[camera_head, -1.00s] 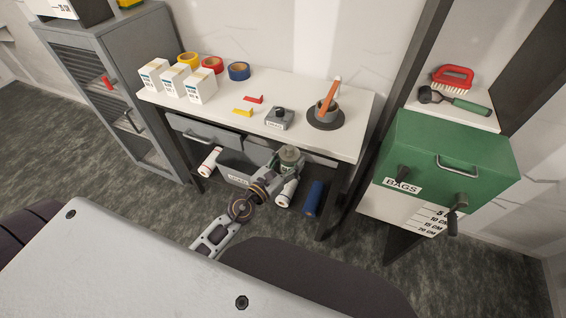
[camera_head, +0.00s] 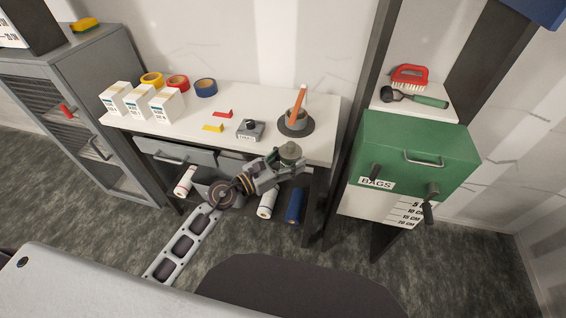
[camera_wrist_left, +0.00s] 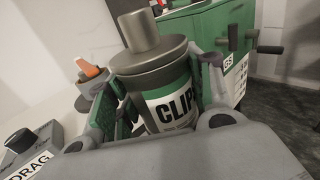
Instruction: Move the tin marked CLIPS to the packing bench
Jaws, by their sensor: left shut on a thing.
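The tin marked CLIPS (camera_wrist_left: 172,98) is a cylinder with a grey-green lid and knob and a green and white label. My left gripper (camera_wrist_left: 160,112) is shut on it, with a finger on each side. In the head view the tin (camera_head: 289,154) shows at the end of my left gripper (camera_head: 277,162), by the front edge of the white-topped bench (camera_head: 180,130). The tin is upright or nearly so. Most of its body is hidden by the gripper in the head view. My right gripper is not in view.
On the bench stand white boxes (camera_head: 138,102), tape rolls (camera_head: 178,83), a grey DRAG device (camera_head: 250,130) and a pot with an orange-handled tool (camera_head: 295,121). A green BAGS cabinet (camera_head: 415,150) stands right.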

